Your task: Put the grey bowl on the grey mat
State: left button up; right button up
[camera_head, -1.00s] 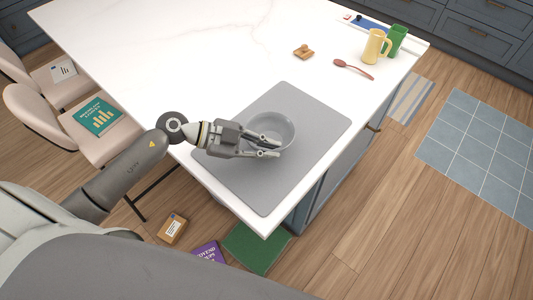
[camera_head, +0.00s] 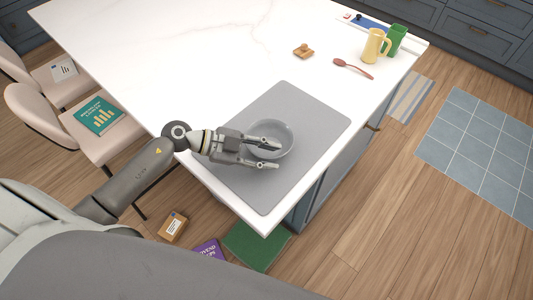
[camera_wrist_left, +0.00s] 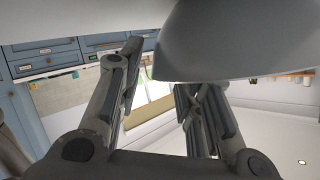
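The grey bowl (camera_head: 286,128) stands upright on the grey mat (camera_head: 310,112), near the mat's middle, at the front corner of the white counter. My left gripper (camera_head: 277,156) is at the bowl's near left side, its two fingers spread apart. In the head view the fingers cover part of the bowl's near side. In the left wrist view the bowl (camera_wrist_left: 235,40) fills the top, close to the open fingers (camera_wrist_left: 160,85). I cannot tell whether a finger still touches the bowl. My right gripper is not in view.
Chairs stand along the left side. The counter (camera_head: 190,60) left of the mat is clear.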

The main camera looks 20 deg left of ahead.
pick_arm(q)
jog(key=b+v, duration=0.2)
jog(key=v, duration=1)
jog(key=shift+r, duration=0.15)
